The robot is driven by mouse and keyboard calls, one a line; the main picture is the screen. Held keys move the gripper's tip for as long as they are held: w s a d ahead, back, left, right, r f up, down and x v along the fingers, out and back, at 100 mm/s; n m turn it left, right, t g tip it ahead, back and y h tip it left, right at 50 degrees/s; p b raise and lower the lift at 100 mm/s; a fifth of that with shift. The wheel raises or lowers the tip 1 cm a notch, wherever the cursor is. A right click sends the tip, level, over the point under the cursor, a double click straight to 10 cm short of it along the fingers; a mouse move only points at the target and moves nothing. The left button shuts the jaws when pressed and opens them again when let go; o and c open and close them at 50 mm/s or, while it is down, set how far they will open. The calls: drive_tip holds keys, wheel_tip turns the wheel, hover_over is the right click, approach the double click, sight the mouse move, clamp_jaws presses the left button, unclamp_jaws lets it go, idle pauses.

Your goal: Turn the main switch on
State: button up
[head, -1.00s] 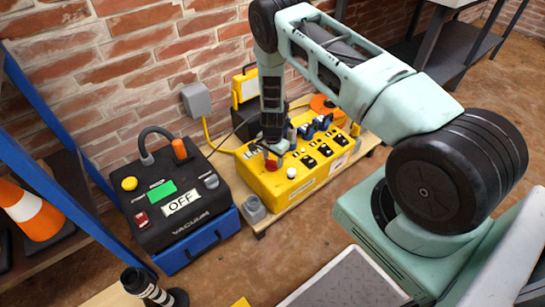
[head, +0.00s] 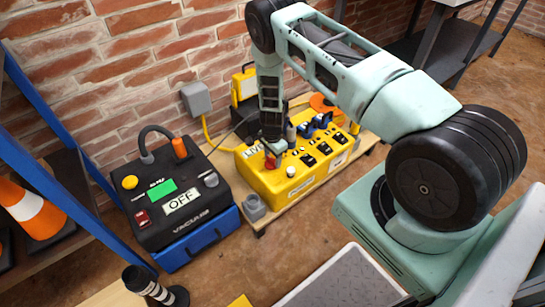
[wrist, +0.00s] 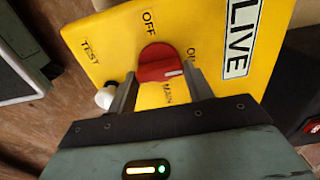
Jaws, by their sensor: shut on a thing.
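The main switch is a red knob (wrist: 158,62) on a yellow panel box (head: 300,180). It also shows in the head view (head: 271,161), just under my gripper. Labels OFF, MAIN and a partly hidden ON surround it. Its white mark lies on the right side of the knob in the wrist view, near the ON label. My gripper (wrist: 161,76) is shut on the knob, one finger on each side. A LIVE sign (wrist: 241,35) is on the panel at the right, and a white button (wrist: 105,97) by TEST is beside the left finger.
A black and blue vacuum unit (head: 183,222) with an OFF sign stands left of the panel box. Black switches and blue connectors (head: 315,124) are on the box to the right. A blue rack (head: 70,200) stands at the left; a brick wall is behind.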

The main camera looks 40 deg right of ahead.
sight(272, 158)
drive_tip(key=o, duration=1)
drive_tip(key=shift+r, duration=0.15)
wheel_tip(272, 158, up, 17)
drive_tip(key=p, duration=0.4)
drive_tip(key=shift+r, duration=0.1)
